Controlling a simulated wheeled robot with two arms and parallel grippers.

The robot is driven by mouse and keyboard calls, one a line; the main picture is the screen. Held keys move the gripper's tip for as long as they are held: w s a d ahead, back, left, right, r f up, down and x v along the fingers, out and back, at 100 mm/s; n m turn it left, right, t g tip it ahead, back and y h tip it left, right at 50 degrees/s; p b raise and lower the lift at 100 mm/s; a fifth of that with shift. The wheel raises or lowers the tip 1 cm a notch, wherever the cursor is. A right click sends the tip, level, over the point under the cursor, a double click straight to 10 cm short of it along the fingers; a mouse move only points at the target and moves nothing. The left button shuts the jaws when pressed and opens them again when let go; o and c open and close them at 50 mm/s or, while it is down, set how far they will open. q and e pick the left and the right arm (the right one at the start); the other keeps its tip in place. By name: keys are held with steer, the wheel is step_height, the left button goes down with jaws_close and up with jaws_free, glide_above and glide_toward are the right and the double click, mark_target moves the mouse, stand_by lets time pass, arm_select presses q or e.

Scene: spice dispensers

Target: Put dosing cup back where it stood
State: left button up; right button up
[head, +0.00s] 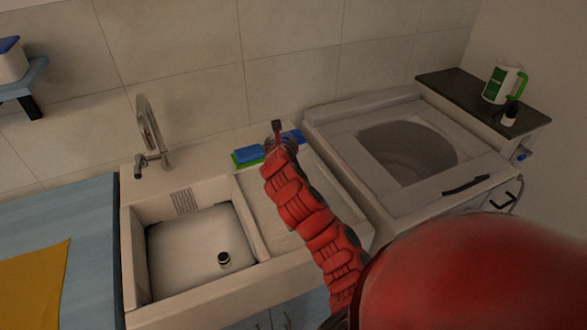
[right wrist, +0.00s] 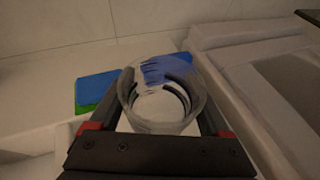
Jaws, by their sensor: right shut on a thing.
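The dosing cup (right wrist: 161,126) is a clear, round cup in the right wrist view. My right gripper (right wrist: 163,98) is shut on it, with a dark finger at each side. I look down into the cup, and a blue thing behind it partly shows through the clear wall. In the head view, my right gripper (head: 276,140) is at the back of the sink counter, beside the sponge. The cup cannot be made out clearly there. Whether it touches the counter cannot be told. My left gripper is not in view.
A blue and green sponge (head: 247,154) lies left of my gripper, and a blue item (head: 292,136) lies right of it. The sink basin (head: 200,245) with a tap (head: 150,135) is left. A washing machine (head: 395,150) stands right. A green-white jug (head: 500,85) stands on the dark shelf.

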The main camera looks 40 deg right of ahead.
step_height(320, 180, down, 9)
steer(key=shift+a+f+p, duration=0.1)
steer(key=shift+p, duration=0.35)
steer(key=o, duration=1.4)
steer(key=shift+c, duration=0.2)
steer(key=shift+s+a+r, duration=0.2)
steer(key=shift+s+r, duration=0.05)
steer(key=shift+r, duration=0.05)
steer(key=b+v, duration=0.1)
steer(key=v, duration=1)
steer(key=shift+s+a, duration=0.1)
steer(key=shift+a, duration=0.05)
